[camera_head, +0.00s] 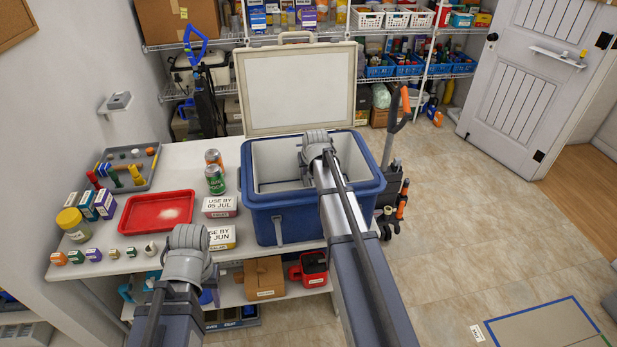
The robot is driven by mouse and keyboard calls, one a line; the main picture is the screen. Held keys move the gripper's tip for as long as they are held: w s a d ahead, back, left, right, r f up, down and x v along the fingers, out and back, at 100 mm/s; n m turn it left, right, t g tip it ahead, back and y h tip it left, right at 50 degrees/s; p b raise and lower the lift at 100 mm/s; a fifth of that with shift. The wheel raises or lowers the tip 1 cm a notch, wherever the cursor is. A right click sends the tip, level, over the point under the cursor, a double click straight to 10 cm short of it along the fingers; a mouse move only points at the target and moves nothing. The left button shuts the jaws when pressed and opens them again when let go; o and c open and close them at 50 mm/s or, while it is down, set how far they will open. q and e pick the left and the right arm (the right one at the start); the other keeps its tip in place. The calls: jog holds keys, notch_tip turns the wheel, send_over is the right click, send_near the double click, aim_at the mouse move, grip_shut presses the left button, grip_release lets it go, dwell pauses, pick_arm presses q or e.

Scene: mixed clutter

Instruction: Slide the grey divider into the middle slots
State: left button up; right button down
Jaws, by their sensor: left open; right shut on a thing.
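The blue cooler (279,222) stands on the white table with its pale lid (298,88) raised at the back. Its inside is light grey-white; the middle slots cannot be made out. My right gripper (308,163) is over the cooler's opening, its fingers mostly hidden by my own wrist and arm. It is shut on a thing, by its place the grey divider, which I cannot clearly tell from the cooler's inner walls. How far the divider sits in any slot is hidden. My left gripper (188,243) is open and apart from the cooler, over the table's front edge, fingers mostly hidden.
A red tray (128,227), a grey tool tray (140,184), two cans (215,180), date-labelled boxes (219,206), a jar (73,225) and small bottles crowd the table left of the cooler. A caddy with an orange-handled tool (399,110) stands right of it. The floor at right is mostly clear.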

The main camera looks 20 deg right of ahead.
jog(key=shift+f, duration=0.15)
dwell(0.5)
jog(key=c, duration=0.7)
grip_release()
jog(key=p+v, duration=0.6)
jog(key=v, duration=0.2)
jog(key=shift+p, duration=0.4)
jog(key=shift+w+f, duration=0.1)
jog(key=shift+a, duration=0.1)
